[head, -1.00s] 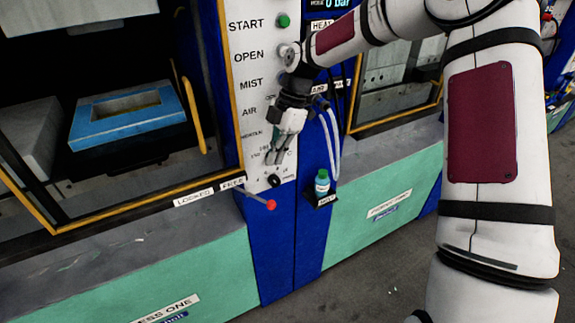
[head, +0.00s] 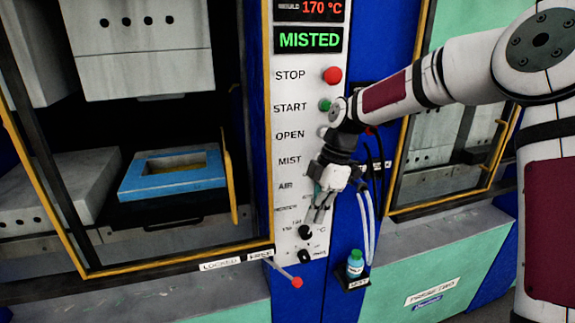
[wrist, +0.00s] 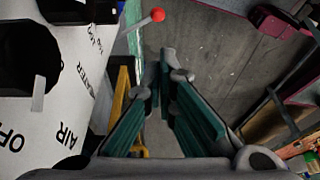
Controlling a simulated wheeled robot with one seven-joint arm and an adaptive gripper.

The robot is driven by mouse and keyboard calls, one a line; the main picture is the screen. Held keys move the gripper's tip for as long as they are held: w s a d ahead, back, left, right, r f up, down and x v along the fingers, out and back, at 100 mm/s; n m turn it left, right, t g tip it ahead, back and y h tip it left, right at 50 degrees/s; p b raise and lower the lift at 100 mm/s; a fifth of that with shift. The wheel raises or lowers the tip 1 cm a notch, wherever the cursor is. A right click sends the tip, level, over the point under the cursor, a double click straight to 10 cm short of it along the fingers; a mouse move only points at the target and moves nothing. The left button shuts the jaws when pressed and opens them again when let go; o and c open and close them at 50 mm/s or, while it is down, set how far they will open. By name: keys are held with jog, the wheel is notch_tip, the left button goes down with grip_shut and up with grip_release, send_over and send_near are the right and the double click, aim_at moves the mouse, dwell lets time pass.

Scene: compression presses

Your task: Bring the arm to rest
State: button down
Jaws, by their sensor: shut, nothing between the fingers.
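My gripper (head: 320,208) hangs fingers-down in front of the white control panel (head: 287,190), just above a black knob (head: 305,232). I cannot tell whether it touches the panel. In the wrist view the gripper's fingers (wrist: 165,78) come together at the tips with nothing between them. My arm reaches in from the right, bent at the elbow, and covers part of the panel's right edge.
The left press stands open with a blue mould frame (head: 172,174) inside. A red-tipped lever (head: 296,282) juts out below the panel. A small green-capped bottle (head: 355,264) stands on a shelf by the hoses. The display (head: 308,40) reads MISTED.

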jog(key=s+d+r+m+t+h+b, duration=0.25)
jog(key=s+d+r+m+h, duration=0.2)
jog(key=s+r+m, duration=0.75)
jog(key=s+d+f+m+t+y+b, duration=0.1)
jog(key=s+d+m+t, duration=0.2)
jog(key=s+m, duration=0.5)
jog(key=s+t, duration=0.1)
jog(key=s, duration=0.3)
jog(key=shift+d+f+m+b, duration=0.25)
jog(key=shift+f+m+b, duration=0.05)
jog(key=shift+f+m, duration=0.1)
